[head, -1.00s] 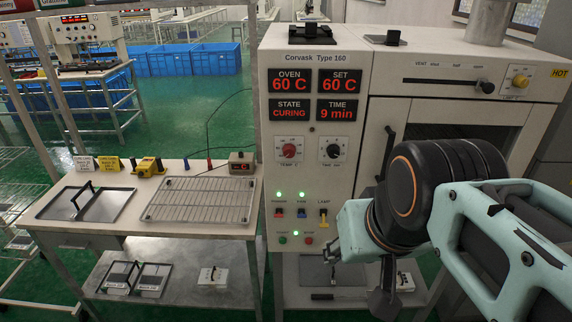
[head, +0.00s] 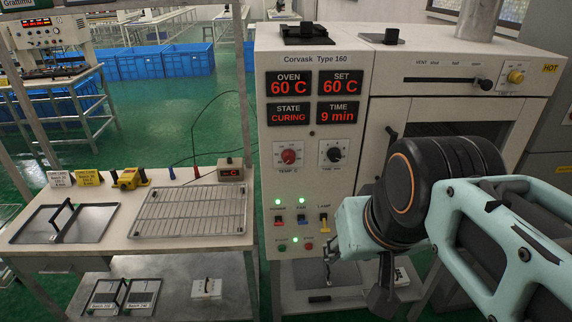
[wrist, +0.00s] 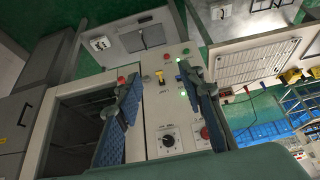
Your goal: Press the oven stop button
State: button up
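The oven's control panel (head: 314,180) faces me, with displays reading 60 C, CURING and 9 min. The red stop button (head: 309,245) sits low on the panel, right of the green start button (head: 282,248). In the wrist view, which sees the panel upside down, the stop button (wrist: 167,57) lies beyond the fingertips. My gripper (head: 329,262) is at the panel's lower right in the head view, largely hidden behind my own arm. In the wrist view my gripper (wrist: 156,80) is open and empty, its two blue-padded fingers apart. I see no contact with the button.
The yellow lamp switch (head: 324,222) and the blue fan switch (head: 301,219) are just above the buttons. Two green lights are lit above the switches. The oven door handle (head: 389,143) is to the right. A table (head: 110,252) with a wire rack (head: 190,212) stands left.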

grip_shut()
dwell(1.3)
